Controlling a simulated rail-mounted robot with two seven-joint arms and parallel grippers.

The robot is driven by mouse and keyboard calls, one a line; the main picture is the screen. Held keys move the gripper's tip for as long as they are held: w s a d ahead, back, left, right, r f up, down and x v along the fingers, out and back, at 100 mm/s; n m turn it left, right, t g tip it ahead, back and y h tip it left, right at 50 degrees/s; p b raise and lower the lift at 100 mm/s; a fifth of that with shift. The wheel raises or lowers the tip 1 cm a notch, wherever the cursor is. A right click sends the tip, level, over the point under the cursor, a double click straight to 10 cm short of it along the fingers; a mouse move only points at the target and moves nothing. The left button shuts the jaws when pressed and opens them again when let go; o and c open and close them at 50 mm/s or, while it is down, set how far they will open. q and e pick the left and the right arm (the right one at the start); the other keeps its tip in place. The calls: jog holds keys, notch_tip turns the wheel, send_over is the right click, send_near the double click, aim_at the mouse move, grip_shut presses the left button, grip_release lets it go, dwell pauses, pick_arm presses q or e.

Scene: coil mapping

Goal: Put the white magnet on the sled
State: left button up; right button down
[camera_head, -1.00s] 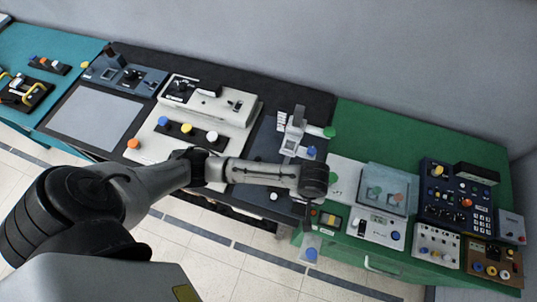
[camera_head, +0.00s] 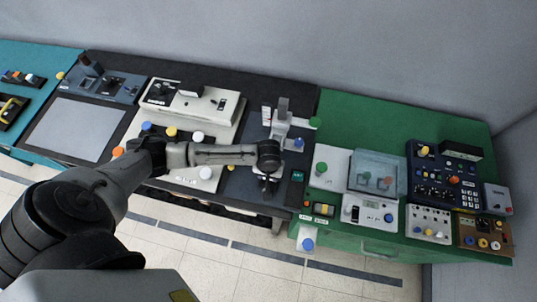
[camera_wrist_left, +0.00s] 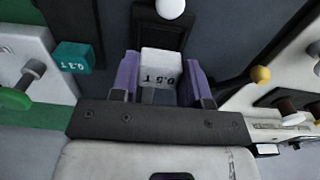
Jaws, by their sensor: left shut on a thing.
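The white magnet (camera_wrist_left: 160,62), marked 0.5 T, sits between the two purple fingers of my left gripper (camera_wrist_left: 160,72), which is shut on it. In the head view this gripper (camera_head: 268,187) points down over the dark panel's front part; the magnet cannot be made out there. In the wrist view a dark frame with a raised border (camera_wrist_left: 147,22), possibly the sled, lies just beyond the magnet, with a white knob (camera_wrist_left: 171,8) at its far end. I cannot tell whether the magnet touches it. My right gripper is not in view.
A teal block (camera_wrist_left: 74,56) marked 0.1 T stands beside the gripper; it shows in the head view (camera_head: 297,176). A grey-white upright device (camera_head: 281,120) stands behind. A beige console (camera_head: 218,106) is left; a green bench (camera_head: 345,107) with instruments is right.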

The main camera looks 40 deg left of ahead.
pick_arm(q)
jog(key=shift+f, duration=1.4)
jog(key=shift+f, duration=0.1)
jog(key=o, duration=1)
notch_tip(320, 180, up, 12)
jog(key=shift+r+p, duration=0.1)
jog(key=shift+p, duration=0.5)
jog(key=s+d+m+t+h, duration=0.2)
jog(key=s+d+m, duration=0.3)
jog(key=s+d, duration=0.25)
jog(key=s+a+m, duration=0.1)
jog(key=s, duration=0.2)
jog(key=s+a+r+m+t+y, duration=0.1)
jog(key=s+a, duration=0.1)
jog(key=s, duration=0.2)
jog(key=s+a+r+m, duration=0.1)
jog(key=s, duration=0.2)
jog(key=shift+s+a+t+y, duration=0.2)
jog(key=shift+s+t+y, duration=0.1)
jog(key=shift+y, duration=0.1)
